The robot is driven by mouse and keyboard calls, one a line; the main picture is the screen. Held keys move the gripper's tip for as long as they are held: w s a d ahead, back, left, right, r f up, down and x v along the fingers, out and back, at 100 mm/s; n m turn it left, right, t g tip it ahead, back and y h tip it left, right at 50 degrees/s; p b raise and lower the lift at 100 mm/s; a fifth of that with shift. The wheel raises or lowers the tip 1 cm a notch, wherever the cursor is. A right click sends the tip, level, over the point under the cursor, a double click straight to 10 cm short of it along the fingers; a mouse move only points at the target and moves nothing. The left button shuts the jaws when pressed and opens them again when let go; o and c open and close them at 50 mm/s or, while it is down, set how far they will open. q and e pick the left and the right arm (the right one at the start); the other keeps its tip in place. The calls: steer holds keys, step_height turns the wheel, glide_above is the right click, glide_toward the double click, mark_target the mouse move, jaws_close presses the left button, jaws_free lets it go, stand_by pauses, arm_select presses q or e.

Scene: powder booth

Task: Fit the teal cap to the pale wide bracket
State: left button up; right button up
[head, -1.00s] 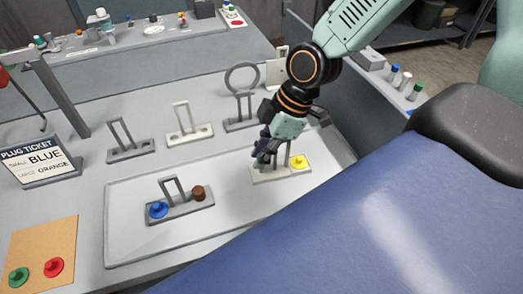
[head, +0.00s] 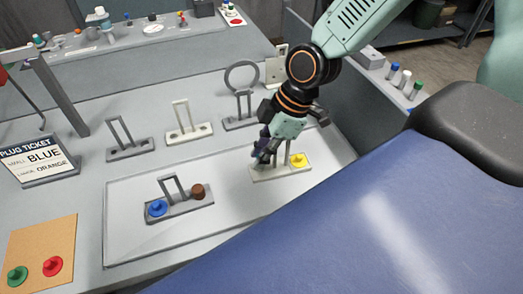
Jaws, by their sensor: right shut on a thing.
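The pale wide bracket (head: 270,177) stands on the light tray on the bench. It has an upright loop, and a yellow cap (head: 298,160) sits at its right end. My right gripper (head: 262,158) is shut low over the bracket's left end, pointing down. The fingers hide that end and the piece between them. I see no teal cap in the open, so the held piece is most likely that cap, but its colour and whether it touches the bracket cannot be told. My left gripper is not in view.
On the tray (head: 130,240), a grey bracket (head: 180,209) holds a blue cap (head: 157,208) and a brown cap (head: 198,191). Other brackets stand behind. A plug ticket (head: 40,163) stands at left, and a tan mat (head: 45,238) bears green and red caps.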

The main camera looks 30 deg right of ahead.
steer(key=shift+f+b, duration=0.65)
steer(key=shift+f, duration=0.3)
steer(key=o, duration=0.8)
steer(key=shift+v, duration=3.8)
